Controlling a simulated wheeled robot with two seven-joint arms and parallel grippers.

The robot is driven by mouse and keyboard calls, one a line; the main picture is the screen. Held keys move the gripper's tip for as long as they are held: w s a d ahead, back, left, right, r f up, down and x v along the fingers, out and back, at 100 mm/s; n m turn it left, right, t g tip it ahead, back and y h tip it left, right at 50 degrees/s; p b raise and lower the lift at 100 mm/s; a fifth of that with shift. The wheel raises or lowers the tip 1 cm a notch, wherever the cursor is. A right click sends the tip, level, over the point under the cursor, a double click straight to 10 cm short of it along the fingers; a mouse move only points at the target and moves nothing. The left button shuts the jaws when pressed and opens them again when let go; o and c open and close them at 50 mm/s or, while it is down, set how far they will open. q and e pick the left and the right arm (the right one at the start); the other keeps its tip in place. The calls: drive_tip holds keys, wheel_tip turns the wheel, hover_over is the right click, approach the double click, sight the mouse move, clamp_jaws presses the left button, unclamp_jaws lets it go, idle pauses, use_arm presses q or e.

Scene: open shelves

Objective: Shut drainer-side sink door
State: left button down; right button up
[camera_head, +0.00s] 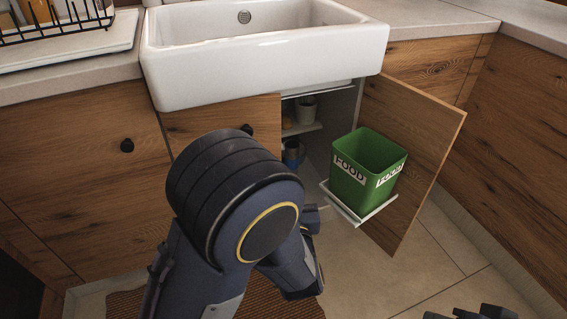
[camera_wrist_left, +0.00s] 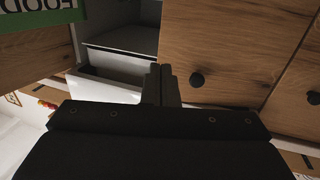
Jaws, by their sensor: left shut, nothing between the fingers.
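The drainer-side sink door (camera_head: 215,118) is a wooden panel with a dark round knob (camera_head: 247,129), under the left of the sink. It looks about flush with the cabinet front; my arm hides its lower part. In the left wrist view, that door (camera_wrist_left: 225,45) and its knob (camera_wrist_left: 197,79) lie right of my fingers. My left gripper (camera_wrist_left: 161,70) is shut and empty, its tips overlapping the door's free edge; contact cannot be told. Dark parts of my right gripper (camera_head: 472,313) show at the lower right of the head view; its fingers are unclear.
The other sink door (camera_head: 415,140) stands wide open on the right, with a green food bin (camera_head: 365,165) on a white rack (camera_head: 345,208). The white sink (camera_head: 265,60) overhangs the doors. A dish drainer (camera_head: 55,22) is at upper left. Tiled floor is clear at lower right.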

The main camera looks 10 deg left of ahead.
use_arm(q)
drive_tip(key=b, duration=0.4)
approach(278, 147)
drive_tip(key=x, duration=0.6)
drive_tip(key=shift+w+a, duration=0.1)
drive_tip(key=shift+w, duration=0.3)
